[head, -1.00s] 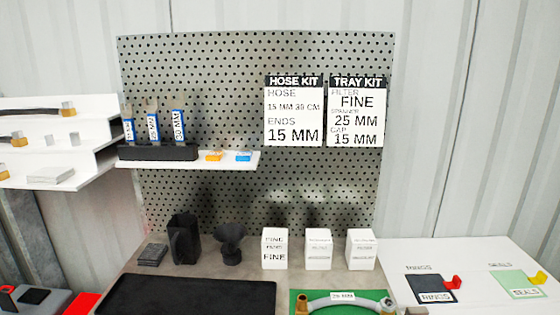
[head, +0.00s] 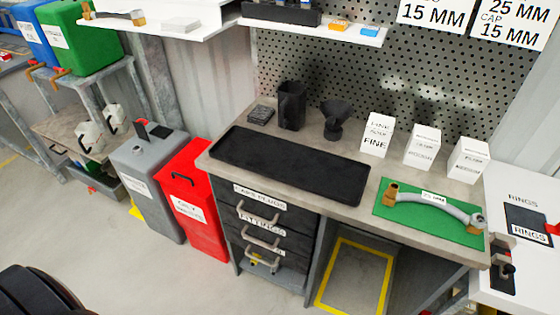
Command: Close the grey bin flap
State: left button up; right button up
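The grey bin (head: 152,190) stands on the floor left of the workbench, beside a red bin. On its top a small dark flap (head: 141,129) stands up, tilted, next to a dark patch (head: 160,131) that looks like the opening. The flap appears open. Neither of my grippers shows in the head view.
The red bin (head: 193,205) stands between the grey bin and the workbench drawers (head: 262,222). A metal stand (head: 75,85) with blue and green bins is behind on the left. The floor (head: 95,240) in front of the grey bin looks clear.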

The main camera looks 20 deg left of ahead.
aim_at(140, 128)
jog(key=u, duration=1.7)
jog(key=i+j+u, duration=0.1)
jog(key=i+j, duration=0.5)
jog(key=i, duration=0.2)
